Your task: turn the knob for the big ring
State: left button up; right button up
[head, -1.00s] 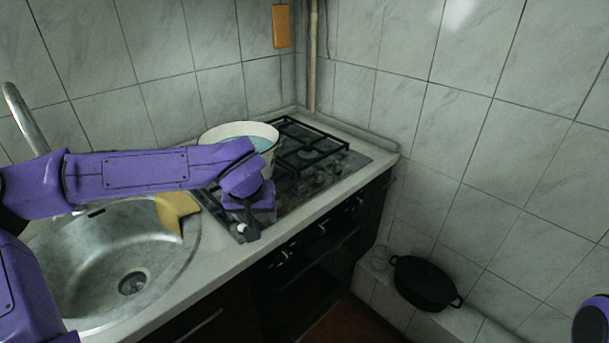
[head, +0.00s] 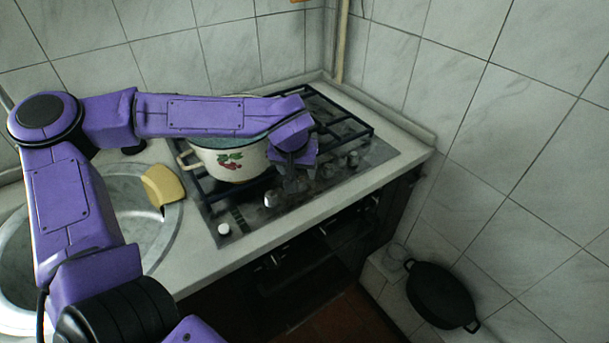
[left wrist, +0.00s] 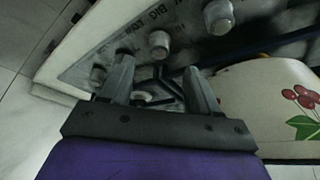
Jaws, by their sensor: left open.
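The hob's steel panel (head: 245,215) carries several grey knobs along its front edge. In the head view, one knob (head: 271,199) is left of my left gripper (head: 296,184), and two knobs (head: 327,170) (head: 353,159) are to its right. My left gripper is open, pointing down over the knob row, its fingers partly hidden by its own body. In the left wrist view its two fingers (left wrist: 158,72) are spread. A knob (left wrist: 159,43) shows just beyond them, with others on either side (left wrist: 98,76) (left wrist: 218,17). Panel lettering includes "BIG", otherwise hard to read. No finger contact is clear.
A cream enamel pot (head: 228,160) with cherries stands on the black grate close behind my gripper; it also shows in the left wrist view (left wrist: 265,85). A yellow sponge (head: 163,186) lies by the sink. A black pan (head: 441,295) is low at right.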

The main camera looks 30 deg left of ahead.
aim_at(301, 180)
pick_arm(q)
jog(key=x, duration=0.7)
jog(key=shift+w+f, duration=0.1)
jog(key=shift+w, duration=0.15)
jog(key=shift+s, duration=0.1)
jog(key=shift+c, duration=0.2)
